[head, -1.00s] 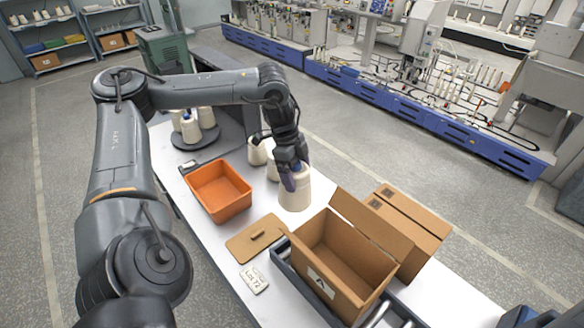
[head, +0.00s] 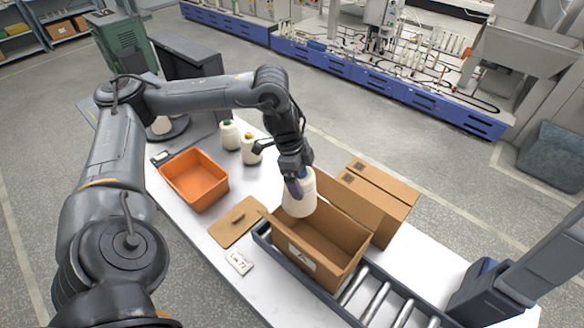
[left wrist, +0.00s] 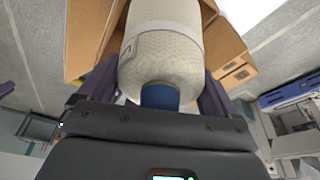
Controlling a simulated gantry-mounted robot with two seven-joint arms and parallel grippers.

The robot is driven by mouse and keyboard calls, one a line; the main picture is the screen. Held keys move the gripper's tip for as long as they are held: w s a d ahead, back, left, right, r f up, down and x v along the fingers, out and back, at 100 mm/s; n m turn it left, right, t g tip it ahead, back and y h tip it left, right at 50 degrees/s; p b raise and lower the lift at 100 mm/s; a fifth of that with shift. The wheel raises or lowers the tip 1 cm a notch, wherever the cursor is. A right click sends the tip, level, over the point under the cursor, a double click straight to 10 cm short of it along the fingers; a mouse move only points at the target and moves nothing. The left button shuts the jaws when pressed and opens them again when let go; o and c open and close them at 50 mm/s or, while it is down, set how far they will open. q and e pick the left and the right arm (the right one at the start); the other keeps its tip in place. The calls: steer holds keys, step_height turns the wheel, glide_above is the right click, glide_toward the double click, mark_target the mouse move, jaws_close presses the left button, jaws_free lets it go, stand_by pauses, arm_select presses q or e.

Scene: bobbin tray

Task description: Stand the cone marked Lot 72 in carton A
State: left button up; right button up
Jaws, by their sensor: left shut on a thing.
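My left gripper (head: 295,178) is shut on a cream yarn cone (head: 300,197). The left wrist view shows the cone (left wrist: 163,60) large, with a blue top (left wrist: 160,96) between the fingers. I cannot read a lot number on it. In the head view the cone hangs at the back left edge of carton A (head: 303,256), an open brown box with an "A" label; whether it touches is unclear. The inside I can see looks empty. A card reading "Lot 72" (head: 239,262) lies on the table in front. My right gripper is not in view.
Carton A stands on a roller conveyor (head: 385,303). An orange bin (head: 193,180), a brown board with a handle (head: 235,222) and two other cones (head: 230,134), (head: 251,150) are to the left.

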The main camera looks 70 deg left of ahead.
arm_select(q)
steer(key=shift+w+d+r+p, duration=0.15)
steer(key=shift+w+d, duration=0.1)
steer(key=shift+d, duration=0.3)
steer(key=shift+w+d+f+p, duration=0.1)
steer(key=shift+w+d+p, duration=0.1)
steer(key=shift+d, duration=0.3)
step_height(320, 180, down, 12)
steer(key=b, duration=1.1)
steer(key=shift+a+r+b, duration=0.15)
steer(key=shift+b, duration=0.2)
step_height(320, 180, down, 11)
steer(key=b, duration=0.6)
steer(key=shift+r, duration=0.2)
steer(key=o, duration=1.4)
steer(key=p+v, duration=0.1)
steer(key=v, duration=0.9)
steer(key=shift+r, duration=0.4)
